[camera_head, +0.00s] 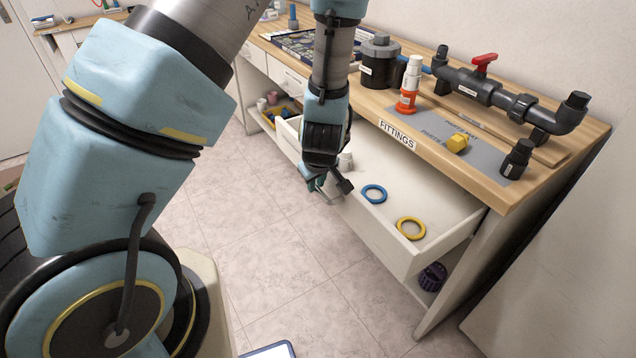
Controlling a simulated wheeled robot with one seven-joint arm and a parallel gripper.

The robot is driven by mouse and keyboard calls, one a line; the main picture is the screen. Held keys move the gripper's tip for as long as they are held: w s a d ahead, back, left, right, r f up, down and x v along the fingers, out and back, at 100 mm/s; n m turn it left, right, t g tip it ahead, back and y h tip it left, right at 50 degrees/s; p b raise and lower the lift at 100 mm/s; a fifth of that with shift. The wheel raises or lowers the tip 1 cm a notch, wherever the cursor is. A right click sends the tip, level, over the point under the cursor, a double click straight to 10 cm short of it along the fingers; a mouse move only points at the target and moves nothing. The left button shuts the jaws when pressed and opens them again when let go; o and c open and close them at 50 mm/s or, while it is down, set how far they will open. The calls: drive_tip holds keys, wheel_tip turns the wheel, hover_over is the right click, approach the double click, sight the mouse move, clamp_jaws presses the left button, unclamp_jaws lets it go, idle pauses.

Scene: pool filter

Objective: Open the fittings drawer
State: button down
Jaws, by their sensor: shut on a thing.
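The fittings drawer (400,249) is a white drawer under the bench top, below the "FITTINGS" label (397,135). It stands pulled well out from the bench. Inside it lie a blue ring (374,194), a yellow ring (411,227) and a small whitish fitting (345,161) partly behind my gripper. My gripper (328,193) points down at the drawer's front edge and is shut on the drawer's handle, which is mostly hidden by the fingers.
A purple basket (433,277) sits below the drawer.

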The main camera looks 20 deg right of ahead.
drive_tip(key=shift+a, duration=0.3)
drive_tip(key=c, duration=0.8)
unclamp_jaws()
drive_tip(key=p+v, duration=0.1)
drive_tip(key=v, duration=0.9)
drive_tip(key=shift+s+r, duration=0.2)
drive_tip(key=shift+r, duration=0.15)
